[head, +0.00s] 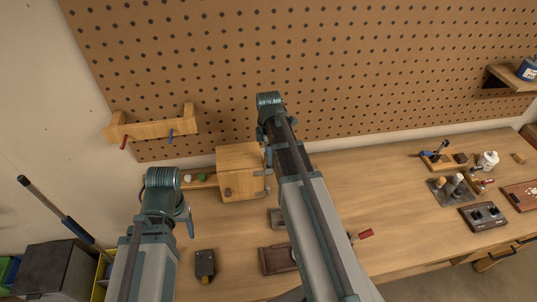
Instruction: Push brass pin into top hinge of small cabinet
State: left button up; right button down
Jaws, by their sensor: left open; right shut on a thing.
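The small cabinet (239,174) is a light wooden box on the bench, below the pegboard, with a dark round knob on its front. Grey metal hinge parts, the upper one (258,173) and the lower one (262,192), show at its right edge. My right gripper (268,157) is just right of the cabinet's upper right edge, largely hidden by its own arm. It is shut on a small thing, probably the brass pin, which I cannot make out. My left gripper (188,218) is open and apart from the cabinet, at its lower left.
A wooden rack (152,129) with screwdrivers hangs on the pegboard. A dark block (205,264), a brown tray (276,260) and a red-handled tool (362,235) lie toward the front. Tools and a switch box (483,216) stand at right. The bench centre-right is clear.

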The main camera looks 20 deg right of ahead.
jog(key=shift+f+b, duration=1.4)
jog(key=shift+f, duration=0.1)
jog(key=shift+c, duration=2.3)
grip_release()
notch_tip(320, 180, up, 14)
jog(key=p, duration=1.4)
jog(key=shift+f, duration=0.1)
jog(key=s+a+f+m+b, duration=0.5)
jog(key=s+a+f+b, duration=0.3)
jog(key=a+f+b, duration=0.3)
jog(key=s+a+f+m+h+b, duration=0.1)
jog(key=s+a+f+m+b, duration=0.5)
jog(key=a+f+b, duration=0.5)
jog(key=shift+s+a, duration=0.35)
jog(key=shift+s, duration=0.85)
